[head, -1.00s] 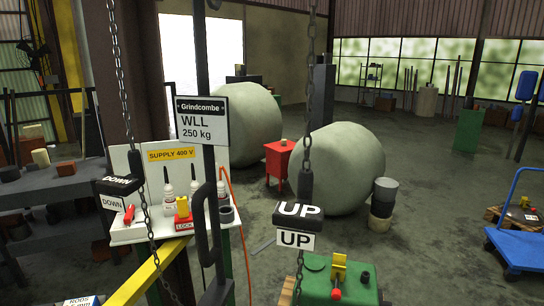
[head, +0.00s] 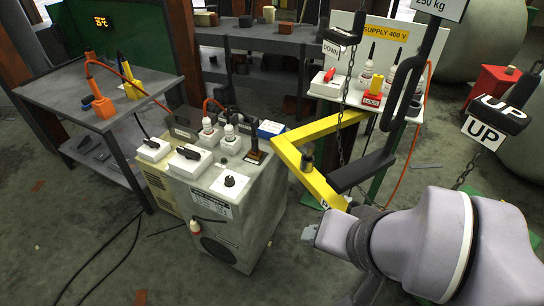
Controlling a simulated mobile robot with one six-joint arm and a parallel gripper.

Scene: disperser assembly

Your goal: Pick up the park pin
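I cannot tell for certain which part is the park pin. A short dark cylinder (head: 307,160) stands on the yellow bent beam (head: 296,168) in the middle of the head view. A yellow piece (head: 376,85) stands on a red block labelled LOCK (head: 371,100) on the white panel's shelf.
A grey cabinet (head: 225,190) with plugs and bottles on top stands left of the beam. A dark bench (head: 105,120) with orange and yellow tools is further left. Hanging chains with DOWN (head: 332,50) and UP (head: 482,133) tags flank the black handle (head: 405,85).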

